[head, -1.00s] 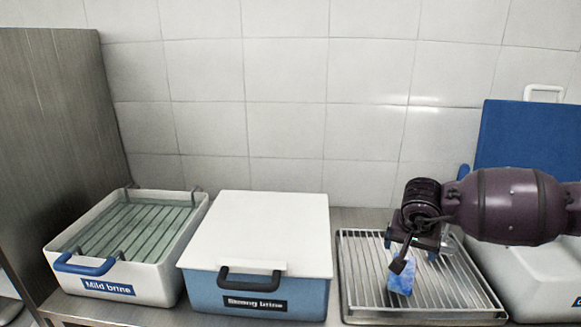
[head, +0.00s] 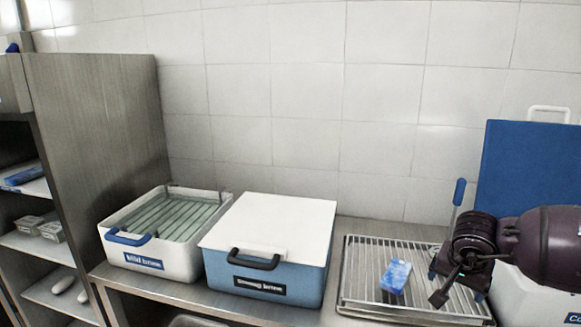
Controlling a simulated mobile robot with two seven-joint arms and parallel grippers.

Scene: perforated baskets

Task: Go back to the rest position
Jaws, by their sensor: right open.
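My right gripper (head: 460,283) is open and empty, over the right part of a wire rack on a metal tray (head: 362,300). A blue and white block (head: 396,276) lies on the rack, to the left of the gripper and apart from it. My right arm comes in from the right edge and hides part of the tray's right side. My left gripper is not in view.
A blue box with a white lid (head: 268,225) stands left of the tray. A white "Mild brine" bin (head: 180,262) stands further left, beside a metal shelf unit (head: 95,150). A blue board (head: 530,165) leans at the right. Air above the boxes is free.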

